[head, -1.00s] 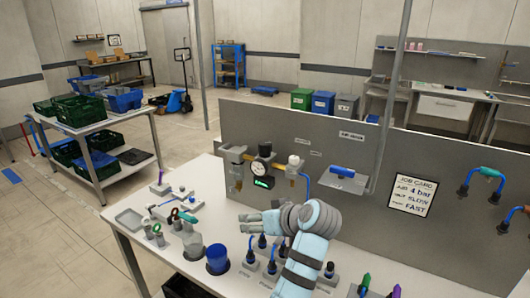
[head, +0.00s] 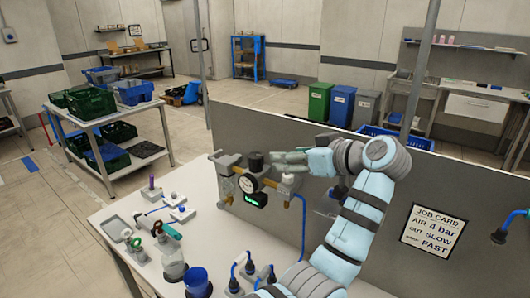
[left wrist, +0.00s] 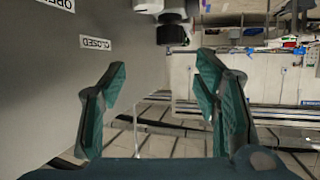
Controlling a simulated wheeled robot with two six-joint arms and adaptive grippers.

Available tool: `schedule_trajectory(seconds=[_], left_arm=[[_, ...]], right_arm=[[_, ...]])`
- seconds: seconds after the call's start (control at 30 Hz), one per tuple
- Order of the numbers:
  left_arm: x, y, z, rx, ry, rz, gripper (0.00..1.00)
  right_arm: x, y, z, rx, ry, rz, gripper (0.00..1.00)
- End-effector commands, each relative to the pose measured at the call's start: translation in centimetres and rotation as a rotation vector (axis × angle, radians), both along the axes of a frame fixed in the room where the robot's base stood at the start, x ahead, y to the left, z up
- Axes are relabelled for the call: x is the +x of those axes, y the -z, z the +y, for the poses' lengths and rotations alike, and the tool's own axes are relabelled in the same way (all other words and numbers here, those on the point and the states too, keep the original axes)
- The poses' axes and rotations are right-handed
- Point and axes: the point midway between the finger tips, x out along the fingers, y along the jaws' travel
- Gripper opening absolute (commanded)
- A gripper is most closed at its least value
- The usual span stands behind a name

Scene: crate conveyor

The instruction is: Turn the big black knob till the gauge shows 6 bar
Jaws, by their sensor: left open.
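The big black knob (head: 255,161) sits on top of the regulator on the grey panel. In the left wrist view, which is upside down, a black cylinder that looks like this knob (left wrist: 175,34) is ahead of the fingers. The round white gauge (head: 247,183) is just below the knob; its needle is too small to read. A green-lit display (head: 256,200) is under it, its figures not legible. My left gripper (head: 280,164) is open just right of the knob, at about its height. Its spread fingers (left wrist: 160,105) hold nothing. My right gripper is not in view.
Brass fittings and a blue hose (head: 303,215) are below my left gripper. A blue cup (head: 196,282), a glass and small tools stand on the white bench (head: 130,262).

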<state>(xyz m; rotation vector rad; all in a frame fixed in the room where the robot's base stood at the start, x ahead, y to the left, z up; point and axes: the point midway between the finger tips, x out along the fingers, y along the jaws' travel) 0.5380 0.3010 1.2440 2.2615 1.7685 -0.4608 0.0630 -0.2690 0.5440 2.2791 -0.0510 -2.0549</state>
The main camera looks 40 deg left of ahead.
Motion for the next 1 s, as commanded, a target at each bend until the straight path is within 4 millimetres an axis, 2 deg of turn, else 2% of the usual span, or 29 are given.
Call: schedule_trajectory(seconds=[0.2, 0.4, 0.6, 0.83, 0.87, 1.0], left_arm=[[0.9, 1.9, 5.8, 0.005, -0.013, 0.002, 0.56], [2.0, 3.9, 10.1, 0.003, -0.009, 0.002, 0.56], [2.6, 4.8, 11.8, 0.001, -0.004, -0.001, 0.56], [2.7, 5.0, 11.9, 0.000, -0.004, -0.001, 0.56], [2.7, 5.0, 11.9, 0.000, -0.004, -0.001, 0.55], [2.7, 5.0, 11.9, 0.000, -0.004, -0.001, 0.32]], right_arm=[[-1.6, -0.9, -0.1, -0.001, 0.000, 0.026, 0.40], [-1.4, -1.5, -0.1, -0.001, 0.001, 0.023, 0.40], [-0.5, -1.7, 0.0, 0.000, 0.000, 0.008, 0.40], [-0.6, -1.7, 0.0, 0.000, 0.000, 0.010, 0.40], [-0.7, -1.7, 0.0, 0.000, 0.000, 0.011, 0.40], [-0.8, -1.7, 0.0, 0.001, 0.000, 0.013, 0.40]])
